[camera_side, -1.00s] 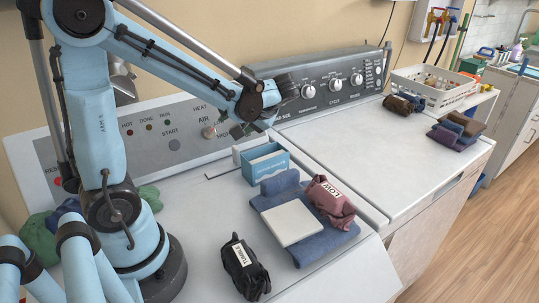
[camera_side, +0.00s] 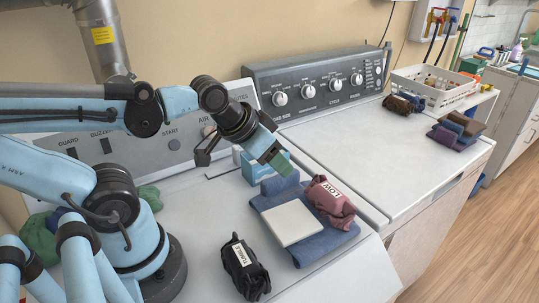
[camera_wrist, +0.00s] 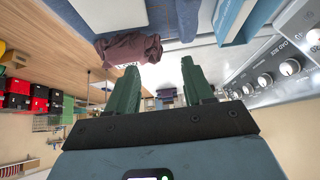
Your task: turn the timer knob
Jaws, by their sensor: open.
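A pale round knob (camera_side: 208,131) sits on the left machine's grey panel below the word AIR, partly hidden by my wrist in the side view. I cannot read a timer label on it. My gripper (camera_side: 280,163) has green fingertips and points down and right, in front of the panel near the blue box (camera_side: 250,168). In the wrist view the two fingers (camera_wrist: 162,88) stand apart with nothing between them. No knob is touched.
The right machine's dark panel carries several silver knobs (camera_side: 308,91), also in the wrist view (camera_wrist: 265,80). A blue cloth (camera_side: 270,201) with a white square (camera_side: 292,223), a maroon bundle (camera_side: 330,203) and a black bundle (camera_side: 245,268) lie in front. The right machine's top is mostly clear.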

